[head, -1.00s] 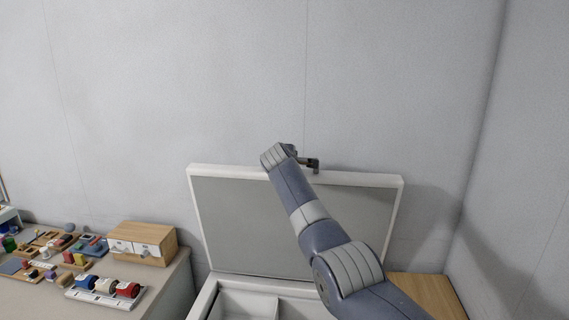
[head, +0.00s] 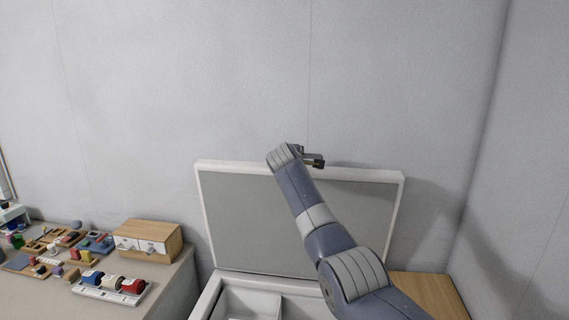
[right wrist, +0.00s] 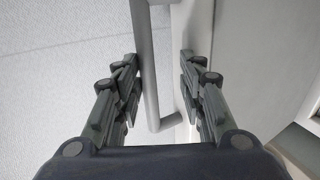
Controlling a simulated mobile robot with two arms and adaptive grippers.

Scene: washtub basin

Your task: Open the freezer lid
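The freezer lid (head: 240,222) stands raised, close to upright, near the grey wall. It is a grey panel with a white rim. The white freezer body (head: 206,300) shows below it, with its inside partly visible. My right arm crosses in front of the lid, and my right gripper (head: 316,160) is at the lid's top edge. In the right wrist view, the white bar handle (right wrist: 148,85) lies between the fingers of my right gripper (right wrist: 158,85). The fingers are apart, with a clear gap on the lid side. My left gripper is out of view.
A counter (head: 165,297) on the left holds a small wooden drawer box (head: 147,240), a rack of coloured rolls (head: 108,286) and several small toys. A wooden surface (head: 428,292) lies right of the freezer. The wall stands close behind the lid.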

